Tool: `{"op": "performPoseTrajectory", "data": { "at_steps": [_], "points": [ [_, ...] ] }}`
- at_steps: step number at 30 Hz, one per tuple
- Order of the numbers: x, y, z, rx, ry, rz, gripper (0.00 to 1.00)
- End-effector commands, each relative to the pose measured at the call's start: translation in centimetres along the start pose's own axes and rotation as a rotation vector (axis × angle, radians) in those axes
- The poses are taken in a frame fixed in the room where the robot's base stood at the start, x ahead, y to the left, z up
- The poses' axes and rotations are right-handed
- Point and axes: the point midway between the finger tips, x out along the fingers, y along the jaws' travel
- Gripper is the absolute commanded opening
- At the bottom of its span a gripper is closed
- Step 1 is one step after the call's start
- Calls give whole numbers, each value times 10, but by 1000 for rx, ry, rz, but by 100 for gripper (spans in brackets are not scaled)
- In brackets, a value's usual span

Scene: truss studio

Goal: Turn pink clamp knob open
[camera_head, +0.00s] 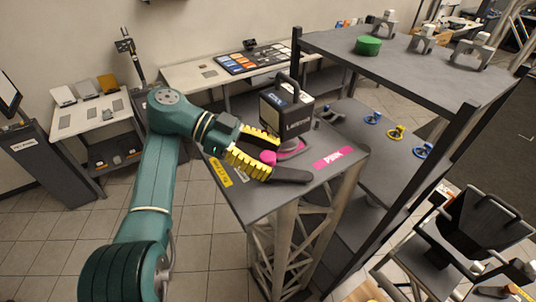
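The pink clamp knob (268,157) is on the grey tower top at the picture's middle. A pink curved part (291,149) shows just right of it, below a black box with a handle (287,108). My gripper (290,161) reaches in from the left, with yellow ribbed fingers and dark tips. The fingers are spread, one on the far side of the knob and one on the near side. I cannot tell whether either finger touches the knob. The near finger hides part of the knob's lower side, and its turn angle is unclear.
A pink label (333,158) and a yellow label (220,172) lie on the tower top (255,204). A tall dark shelf (445,78) with a green disc (367,45) stands to the right. Blue and yellow knobs (395,132) sit on its lower level.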

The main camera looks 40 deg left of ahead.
Motion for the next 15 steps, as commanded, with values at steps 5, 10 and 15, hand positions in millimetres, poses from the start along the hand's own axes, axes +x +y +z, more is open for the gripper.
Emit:
{"op": "performPoseTrajectory", "data": {
  "at_steps": [5,10,15],
  "points": [
    [-1,0,-2,4,0,-2,66],
    [-3,0,-5,6,0,-3,66],
    [-14,0,-32,11,-1,-5,66]
  ]
}}
